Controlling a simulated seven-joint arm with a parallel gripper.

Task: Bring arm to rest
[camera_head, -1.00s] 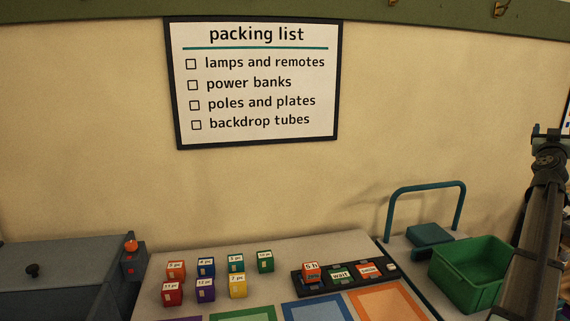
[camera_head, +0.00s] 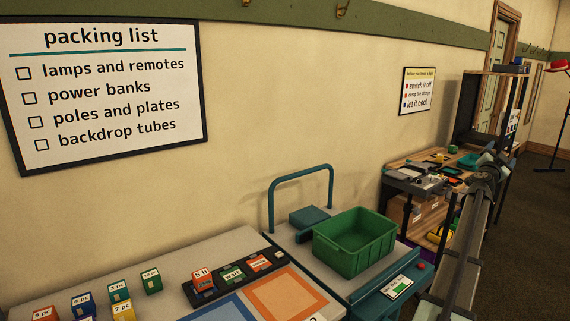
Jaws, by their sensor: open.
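My arm reaches up from the bottom right of the head view, with its far end in front of the shelf bench. My gripper (camera_head: 489,163) is small there and partly lost against the cluttered bench behind it. It is open, and I see nothing held in it. The arm stands to the right of the green crate (camera_head: 352,249), apart from it in the picture.
The crate sits on a grey platform with a teal rail (camera_head: 300,172). Small labelled cubes (camera_head: 151,281) and a black tray (camera_head: 236,277) with blocks lie to the left. A shelf bench (camera_head: 402,187) stands behind my arm. Open floor (camera_head: 541,200) shows at right.

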